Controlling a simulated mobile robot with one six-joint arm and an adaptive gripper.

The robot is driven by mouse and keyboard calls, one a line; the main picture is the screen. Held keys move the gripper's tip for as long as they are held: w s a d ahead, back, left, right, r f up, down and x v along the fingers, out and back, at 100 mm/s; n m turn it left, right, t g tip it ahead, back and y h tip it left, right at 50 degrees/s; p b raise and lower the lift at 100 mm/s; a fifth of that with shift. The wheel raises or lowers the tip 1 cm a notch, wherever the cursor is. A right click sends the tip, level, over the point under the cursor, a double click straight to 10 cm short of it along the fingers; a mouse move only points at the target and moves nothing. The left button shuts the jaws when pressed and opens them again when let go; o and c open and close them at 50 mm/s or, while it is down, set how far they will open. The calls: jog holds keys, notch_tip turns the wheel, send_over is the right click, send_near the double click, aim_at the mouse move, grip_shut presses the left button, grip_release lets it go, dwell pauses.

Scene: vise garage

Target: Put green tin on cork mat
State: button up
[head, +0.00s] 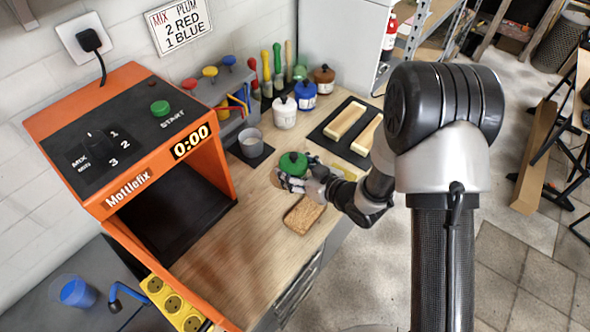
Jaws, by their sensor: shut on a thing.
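The green tin (293,163) is on the right part of the wooden bench, in the head view. My gripper (293,182) reaches in from the right and is shut on the green tin, with its fingers around the tin's lower part. The cork mat (303,215) is a small brown speckled square lying bare near the bench's front edge, just below the tin in the picture. Whether the tin touches the bench is hard to tell, as my gripper hides its base.
An orange Mottlefix machine (130,165) stands on the left. Behind the tin are a grey cup (250,142), a white tin (284,113), a blue tin (305,95) and a brown tin (324,79). A black tray (336,121) holds two pale bars. Bare bench lies left of the mat.

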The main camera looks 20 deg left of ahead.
jog(key=shift+r, duration=0.1)
jog(key=o, duration=1.4)
jog(key=shift+f, duration=0.2)
jog(key=shift+r, duration=0.1)
jog(key=shift+s+d+r, duration=0.1)
jog(key=shift+d+r, duration=0.1)
jog(key=p+v, duration=0.2)
jog(key=v, duration=0.9)
jog(key=shift+s+d+r, duration=0.1)
jog(key=shift+s+d, duration=0.05)
jog(key=shift+s, duration=0.05)
